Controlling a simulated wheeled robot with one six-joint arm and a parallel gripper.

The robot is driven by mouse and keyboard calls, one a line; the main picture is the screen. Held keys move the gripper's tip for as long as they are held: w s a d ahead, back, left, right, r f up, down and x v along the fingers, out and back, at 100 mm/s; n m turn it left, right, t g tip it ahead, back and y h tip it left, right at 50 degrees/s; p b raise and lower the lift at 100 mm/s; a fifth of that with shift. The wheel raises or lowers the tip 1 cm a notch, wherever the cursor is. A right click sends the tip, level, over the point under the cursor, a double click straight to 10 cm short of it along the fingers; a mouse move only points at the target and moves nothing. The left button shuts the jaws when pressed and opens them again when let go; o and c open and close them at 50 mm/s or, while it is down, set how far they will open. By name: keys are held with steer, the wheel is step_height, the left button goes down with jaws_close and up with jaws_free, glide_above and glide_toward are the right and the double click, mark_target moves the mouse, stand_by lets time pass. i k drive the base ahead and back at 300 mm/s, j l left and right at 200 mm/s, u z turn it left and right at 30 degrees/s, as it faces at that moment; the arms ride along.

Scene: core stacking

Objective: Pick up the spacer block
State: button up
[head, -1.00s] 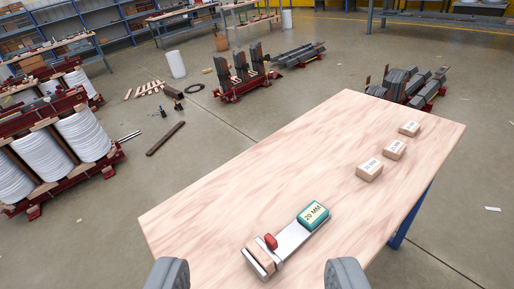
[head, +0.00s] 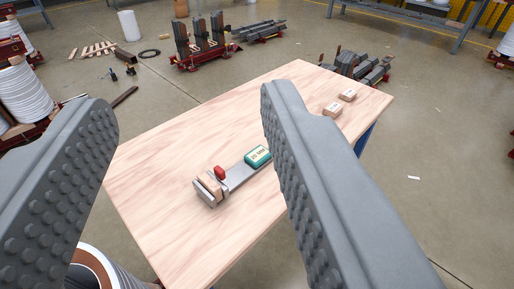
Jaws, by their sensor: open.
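My gripper (head: 188,98) is open and empty, its two grey studded fingers wide apart in the foreground above the table. Two small tan labelled blocks show at the far right of the table, one nearer (head: 333,109) and one farther (head: 348,95). A third tan block seen earlier is out of sight, apparently behind the right finger. A teal block (head: 257,155) marked 20 MM sits on the far end of a metal bar fixture (head: 236,178), between the fingers in the picture. I cannot tell which of these is the spacer block.
The wooden table (head: 160,165) is bare to the left of the fixture. The fixture carries a red knob (head: 220,172) and a tan piece (head: 210,185) at its near end. White coils (head: 25,92) and red-based racks (head: 205,55) stand on the floor beyond.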

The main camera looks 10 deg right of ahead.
mark_target(348, 95)
steer(key=z, duration=0.75)
steer(key=i+l+u, duration=0.25)
steer(key=i+l, duration=0.15)
steer(key=l, duration=0.25)
steer(key=i+l+u, duration=0.1)
steer(key=l, duration=0.25)
steer(key=i+l+u, duration=0.1)
steer(key=i+l, duration=0.2)
